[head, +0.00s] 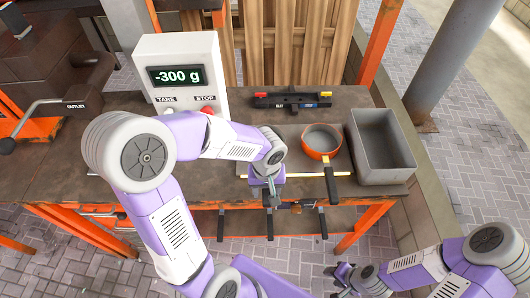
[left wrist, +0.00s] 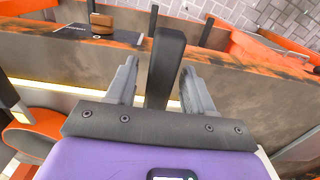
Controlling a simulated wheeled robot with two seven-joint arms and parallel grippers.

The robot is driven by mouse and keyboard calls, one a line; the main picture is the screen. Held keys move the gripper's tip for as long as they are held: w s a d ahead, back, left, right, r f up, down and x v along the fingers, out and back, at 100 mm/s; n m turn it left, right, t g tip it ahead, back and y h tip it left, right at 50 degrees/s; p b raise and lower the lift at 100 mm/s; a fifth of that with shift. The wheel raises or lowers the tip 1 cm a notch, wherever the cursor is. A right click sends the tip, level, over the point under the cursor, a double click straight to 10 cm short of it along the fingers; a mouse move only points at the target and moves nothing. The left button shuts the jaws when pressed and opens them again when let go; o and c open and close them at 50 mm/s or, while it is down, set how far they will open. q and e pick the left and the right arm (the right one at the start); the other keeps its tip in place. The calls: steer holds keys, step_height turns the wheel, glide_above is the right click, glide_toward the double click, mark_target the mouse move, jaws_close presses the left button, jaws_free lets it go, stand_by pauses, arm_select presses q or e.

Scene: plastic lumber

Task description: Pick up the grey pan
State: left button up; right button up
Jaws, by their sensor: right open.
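A flat dark grey square surface (head: 289,160) with a cream front edge lies on the workbench, partly hidden by my left arm. I cannot tell if it is the grey pan. A round pan (head: 321,140), orange outside and grey inside, sits at its right side with a black handle (head: 331,185) pointing to the front. My left gripper (head: 270,190) is at the bench's front edge. In the left wrist view, its fingers (left wrist: 157,88) are apart on either side of a dark upright handle (left wrist: 166,60), with a gap at the left. My right gripper (head: 343,279) is open and empty, low at the front.
A white scale (head: 178,68) reading -300 g stands at the back left. A grey open bin (head: 380,148) stands at the right. A black bar tool (head: 291,100) lies at the back. Several black handles (head: 322,222) hang below the bench's front edge.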

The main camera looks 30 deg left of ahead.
arm_select(q)
jaws_close()
steer(key=shift+w+r, duration=0.1)
